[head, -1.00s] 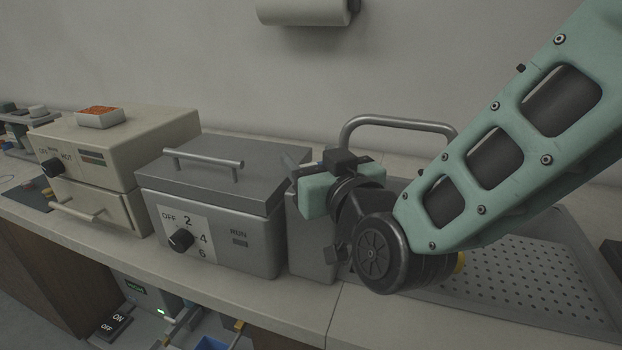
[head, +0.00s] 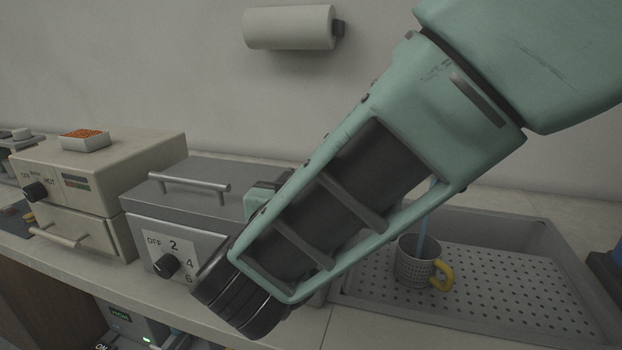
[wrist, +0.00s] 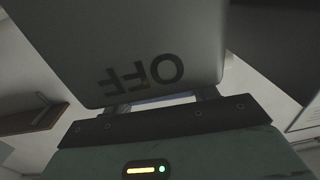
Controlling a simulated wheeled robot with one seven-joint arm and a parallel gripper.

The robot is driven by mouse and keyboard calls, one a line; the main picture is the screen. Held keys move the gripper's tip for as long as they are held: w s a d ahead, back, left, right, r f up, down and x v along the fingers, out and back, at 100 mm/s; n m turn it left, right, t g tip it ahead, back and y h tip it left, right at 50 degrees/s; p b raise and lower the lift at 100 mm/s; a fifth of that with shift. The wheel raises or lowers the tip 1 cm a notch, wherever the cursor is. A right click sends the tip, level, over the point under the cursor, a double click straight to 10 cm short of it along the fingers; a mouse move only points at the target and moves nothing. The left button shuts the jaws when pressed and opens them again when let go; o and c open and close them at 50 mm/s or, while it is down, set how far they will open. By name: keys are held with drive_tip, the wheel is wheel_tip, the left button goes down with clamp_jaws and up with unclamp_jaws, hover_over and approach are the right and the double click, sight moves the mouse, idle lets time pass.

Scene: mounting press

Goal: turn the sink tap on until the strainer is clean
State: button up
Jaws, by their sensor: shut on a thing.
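The strainer, a grey perforated cup with a yellow handle (head: 407,271), stands upright in the sink tray (head: 500,262). A thin blue stream of water (head: 424,222) falls into it. Whether its inside is clean cannot be seen. The tap spout is hidden behind my arm. In the head view my gripper is mostly hidden by my forearm, beside the grey heater. In the wrist view my gripper (wrist: 157,101) is at a grey panel marked OFF (wrist: 140,50), seen upside down. It is shut on what seems to be the tap handle, mostly hidden.
A grey lidded heater with a dial (head: 165,264) and a cream oven (head: 110,160) bearing a dish of orange granules (head: 85,140) stand at left. A paper roll (head: 288,28) hangs on the wall. A dark object with blue (head: 605,262) edges the tray at right.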

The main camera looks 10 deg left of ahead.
drive_tip(key=shift+r+h, duration=0.1)
drive_tip(key=shift+h, duration=0.3)
drive_tip(key=o, duration=1)
drive_tip(key=s+a+b, duration=0.1)
drive_tip(key=s+a, duration=0.1)
drive_tip(key=s, duration=1.5)
drive_tip(key=shift+s+a, duration=0.2)
